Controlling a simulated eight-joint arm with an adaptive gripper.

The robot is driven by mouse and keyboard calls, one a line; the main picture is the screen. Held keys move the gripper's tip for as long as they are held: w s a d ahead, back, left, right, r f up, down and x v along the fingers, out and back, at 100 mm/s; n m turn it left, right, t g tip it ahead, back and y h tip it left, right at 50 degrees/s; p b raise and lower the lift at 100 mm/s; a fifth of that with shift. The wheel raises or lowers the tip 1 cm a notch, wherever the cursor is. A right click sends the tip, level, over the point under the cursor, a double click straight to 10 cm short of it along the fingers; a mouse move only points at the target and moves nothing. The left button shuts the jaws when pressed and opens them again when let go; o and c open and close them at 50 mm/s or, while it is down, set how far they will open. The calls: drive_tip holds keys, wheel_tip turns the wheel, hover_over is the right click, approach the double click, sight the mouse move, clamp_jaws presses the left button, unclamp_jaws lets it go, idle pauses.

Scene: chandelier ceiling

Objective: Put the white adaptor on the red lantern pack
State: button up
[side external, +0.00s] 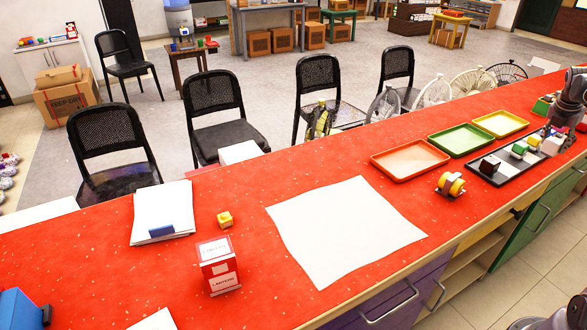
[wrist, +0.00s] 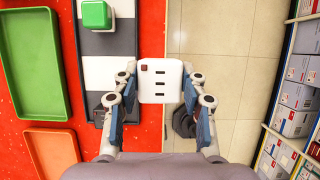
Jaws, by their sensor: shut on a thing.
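The white adaptor (wrist: 160,80) has dark slots and a small dark red square on its face. In the wrist view it sits between the two fingers of my gripper (wrist: 160,92), which is shut on it. In the side external view my gripper (side external: 556,134) is at the far right, over the counter's right end, and a white block that looks like the adaptor (side external: 552,146) is at its fingers. The red lantern pack (side external: 218,266), a red and white box, stands upright on the red counter at the left, far from my gripper.
Between them lie a white sheet (side external: 345,228), a yellow tape dispenser (side external: 450,185), and orange (side external: 410,160), green (side external: 460,140) and yellow (side external: 500,123) trays. A black-and-white tray (side external: 488,177) holds small items. A yellow block (side external: 225,219) and papers (side external: 162,213) are near the pack.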

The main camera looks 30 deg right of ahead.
drive_tip(key=w+a+r+n+t, duration=0.1)
drive_tip(key=w+a+r+n, duration=0.15)
drive_tip(key=w+a, duration=1.05)
drive_tip(key=w+a+r+n+t, duration=0.1)
drive_tip(key=w+a+r+n, duration=0.15)
drive_tip(key=w+a, duration=1)
drive_tip(key=w+a+r+n+y, duration=0.1)
drive_tip(key=w+a+n, duration=0.1)
drive_tip(key=a, duration=1.5)
drive_tip(key=a+r+n+t, duration=0.1)
drive_tip(key=a+r+n, duration=0.2)
drive_tip(key=a, duration=2.1)
drive_tip(key=n+t+y, duration=0.1)
drive_tip(key=n+y, duration=0.1)
drive_tip(key=n, duration=0.2)
hover_over(216, 241)
drive_tip(key=s, duration=0.2)
wheel_tip(216, 241, down, 4)
drive_tip(key=shift+f, duration=0.2)
drive_tip(key=shift+a+f+m, duration=0.3)
drive_tip(key=shift+a+f, duration=0.05)
drive_tip(key=shift+a, duration=0.1)
drive_tip(key=shift+f, duration=1.95)
drive_tip(key=shift+f, duration=0.15)
